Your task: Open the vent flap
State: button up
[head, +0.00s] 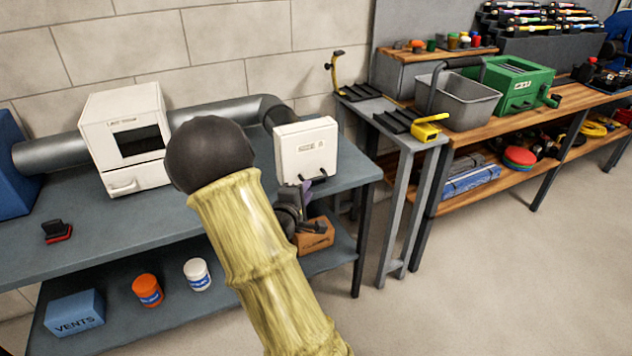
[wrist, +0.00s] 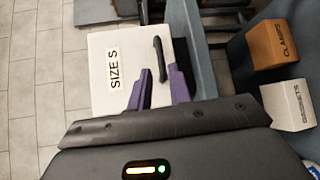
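A white box (head: 306,148) with a small label stands at the right end of the blue-grey bench, at the end of the grey duct. In the head view a purple finger (head: 307,190) shows just below the box, with much of the gripper hidden by my arm. The flap looks closed.
A larger white cabinet (head: 126,140) with a dark window stands left on the bench (head: 90,222). A black-and-red brush (head: 57,231) lies nearby. Orange and white jars and a blue "VENTS" box (head: 75,313) are on the lower shelf. Open floor lies right.

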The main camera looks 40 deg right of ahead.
aim_at(316, 178)
jog(key=b+x, duration=0.1)
jog(key=x, duration=0.7)
jog(key=shift+d, duration=0.15)
grip_shut()
